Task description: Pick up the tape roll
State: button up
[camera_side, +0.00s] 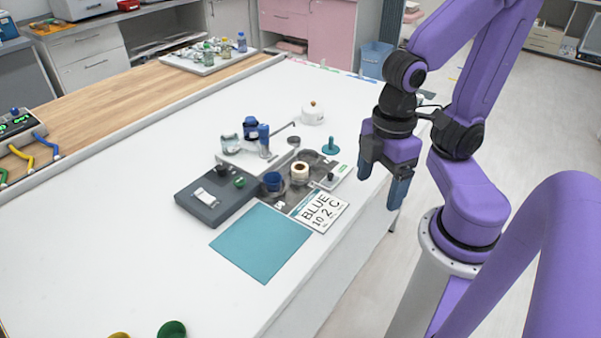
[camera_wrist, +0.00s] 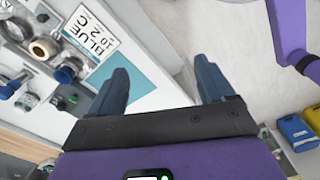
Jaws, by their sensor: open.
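A white tape roll (camera_side: 300,171) with a tan centre sits on the table among small items, just right of a blue cup (camera_side: 272,181). In the wrist view the tape roll (camera_wrist: 42,48) shows at the upper left. My gripper (camera_side: 383,182) is open and empty, its fingers pointing down. It hangs to the right of the tape roll, near the table's right edge and above table height. In the wrist view its two dark blue fingers (camera_wrist: 163,82) are apart with nothing between them.
A teal mat (camera_side: 260,243) and a card reading BLUE 10 2 C (camera_side: 321,211) lie in front of the tape roll. A dark grey box (camera_side: 214,196) is to its left. A teal knobbed piece (camera_side: 330,146) and a white round pot (camera_side: 313,113) stand behind.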

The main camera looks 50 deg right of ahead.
jog(key=w+d+f+m+g+y, duration=0.2)
jog(key=w+d+f+m+y, duration=0.3)
jog(key=m, duration=0.7)
jog(key=w+d+f+m+g+y, duration=0.1)
jog(key=w+d+f+m+y, duration=0.1)
jog(key=w+d+m+y, duration=0.65)
jog(key=w+d+f+m+t+h, duration=0.25)
jog(key=d+m+t, duration=0.3)
jog(key=m, duration=0.65)
jog(key=m+t+h, duration=0.2)
jog(key=m+t, duration=0.5)
send_near(295, 170)
jog(key=x, duration=0.4)
jog(key=d+x, duration=0.1)
jog(key=x, duration=0.1)
jog(key=shift+w+a+f, duration=0.1)
jog(key=shift+w+f, duration=0.25)
jog(key=shift+w, duration=0.1)
jog(key=c, duration=1.1)
